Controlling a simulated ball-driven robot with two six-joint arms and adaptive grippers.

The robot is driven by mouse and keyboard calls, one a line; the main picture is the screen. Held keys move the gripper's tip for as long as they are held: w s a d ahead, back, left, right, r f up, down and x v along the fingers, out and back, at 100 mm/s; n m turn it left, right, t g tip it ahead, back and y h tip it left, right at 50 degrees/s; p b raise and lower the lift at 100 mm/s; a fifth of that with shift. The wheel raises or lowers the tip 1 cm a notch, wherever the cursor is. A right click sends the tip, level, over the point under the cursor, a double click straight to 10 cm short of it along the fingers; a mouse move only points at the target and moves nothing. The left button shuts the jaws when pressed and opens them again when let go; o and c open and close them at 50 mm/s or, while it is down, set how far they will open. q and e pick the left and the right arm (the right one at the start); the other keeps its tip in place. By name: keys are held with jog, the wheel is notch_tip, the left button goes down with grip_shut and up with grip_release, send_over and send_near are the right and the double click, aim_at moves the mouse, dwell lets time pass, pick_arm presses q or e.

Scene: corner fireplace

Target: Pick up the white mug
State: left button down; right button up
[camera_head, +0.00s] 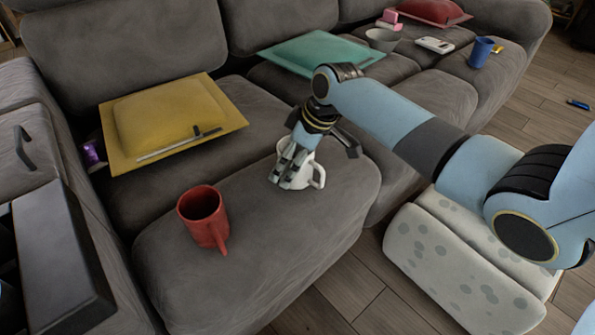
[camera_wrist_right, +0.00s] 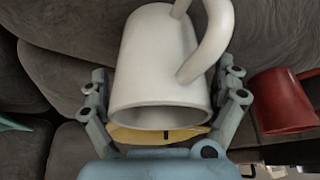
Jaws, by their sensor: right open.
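The white mug (camera_head: 297,173) stands on the grey sofa seat in the head view, its handle toward the right. My right gripper (camera_head: 289,163) is at the mug from above and partly covers it. In the right wrist view the white mug (camera_wrist_right: 160,62) fills the middle, with one finger of the open right gripper (camera_wrist_right: 166,105) on each side of it. I cannot tell whether the fingers touch the mug. My left gripper is not in view.
A red mug (camera_head: 203,217) stands on the seat to the left. A yellow cushion (camera_head: 165,115) with a dark-handled utensil lies behind. A teal cushion (camera_head: 318,52), a grey bowl (camera_head: 382,39) and a blue cup (camera_head: 481,52) are farther back. A spotted ottoman (camera_head: 440,262) stands on the floor.

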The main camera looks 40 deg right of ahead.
jog(key=shift+c, duration=0.2)
jog(key=c, duration=1.4)
jog(key=shift+o, duration=0.2)
